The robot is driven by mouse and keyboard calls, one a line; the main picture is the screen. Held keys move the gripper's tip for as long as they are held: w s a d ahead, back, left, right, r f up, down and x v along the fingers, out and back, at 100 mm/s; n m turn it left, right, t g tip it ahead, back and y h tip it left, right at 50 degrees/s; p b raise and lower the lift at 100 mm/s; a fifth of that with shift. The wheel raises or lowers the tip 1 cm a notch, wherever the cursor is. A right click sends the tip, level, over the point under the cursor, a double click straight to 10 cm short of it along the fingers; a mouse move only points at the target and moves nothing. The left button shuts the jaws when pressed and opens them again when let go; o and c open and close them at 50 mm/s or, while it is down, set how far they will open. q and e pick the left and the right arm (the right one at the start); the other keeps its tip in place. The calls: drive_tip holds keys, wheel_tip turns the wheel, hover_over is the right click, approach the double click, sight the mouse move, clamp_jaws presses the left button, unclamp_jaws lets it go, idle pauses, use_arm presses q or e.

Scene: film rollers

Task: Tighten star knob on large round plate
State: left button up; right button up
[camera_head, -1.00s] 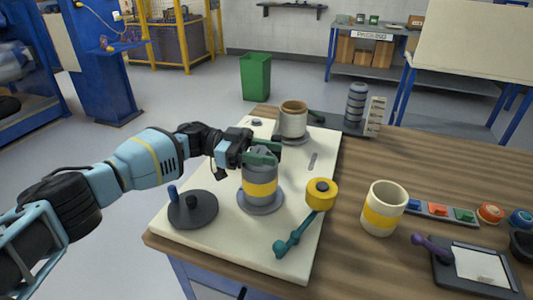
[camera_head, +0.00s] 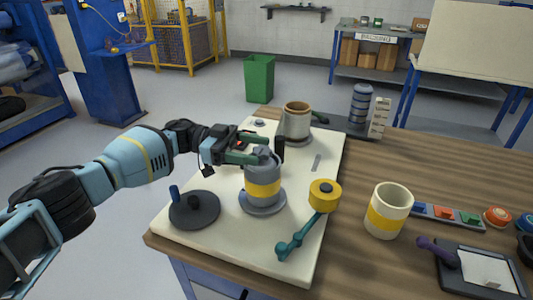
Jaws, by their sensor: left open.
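A grey roller with a yellow band (camera_head: 262,184) stands upright on a round grey plate (camera_head: 262,205) on the cream board. A small grey knob (camera_head: 263,153) tops it; its star shape is too small to make out. My left gripper (camera_head: 265,148) reaches in from the left at the height of the knob. Its green fingers are open, close around or just behind the knob; I cannot tell whether they touch it. A dark round plate (camera_head: 194,211) with a blue peg and a black knob lies at the board's left front. My right gripper is out of view.
The cream board (camera_head: 225,250) also carries a beige cup-like roller (camera_head: 297,121) and a teal crank with a yellow head (camera_head: 325,194). A cream cup with a yellow band (camera_head: 388,211), coloured buttons (camera_head: 445,214) and a tablet (camera_head: 482,268) stand to the right.

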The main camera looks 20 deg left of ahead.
use_arm(q)
drive_tip(key=a, duration=0.3)
drive_tip(key=shift+a+b, duration=0.3)
idle(0.3)
